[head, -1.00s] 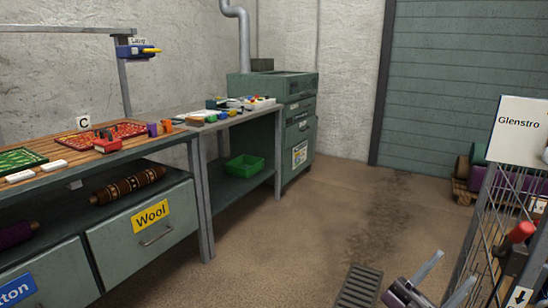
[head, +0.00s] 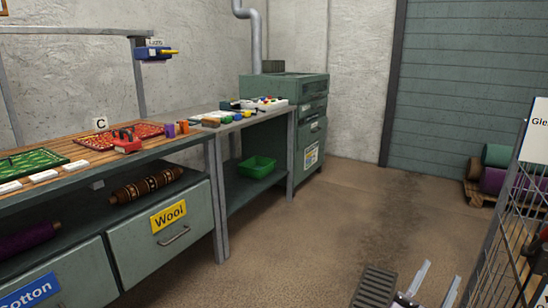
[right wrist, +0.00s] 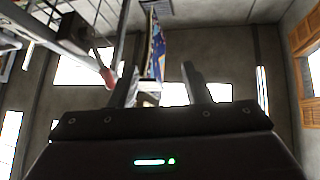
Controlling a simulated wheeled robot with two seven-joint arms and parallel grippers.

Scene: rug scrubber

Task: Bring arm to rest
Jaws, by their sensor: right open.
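My right gripper (head: 433,284) shows at the bottom right of the head view, in front of the wire cart. Its two fingers stand apart with nothing between them. In the right wrist view the two fingers (right wrist: 160,92) also stand apart and empty, pointing up toward the walls and ceiling. My left gripper is out of view.
A wire cart (head: 497,262) stands close at the right. A workbench (head: 187,153) with red and green trays and Wool and Cotton drawers lines the left. A green cabinet (head: 311,140) stands behind it. Rolled rugs (head: 496,180) lie at the far right. The middle floor is clear.

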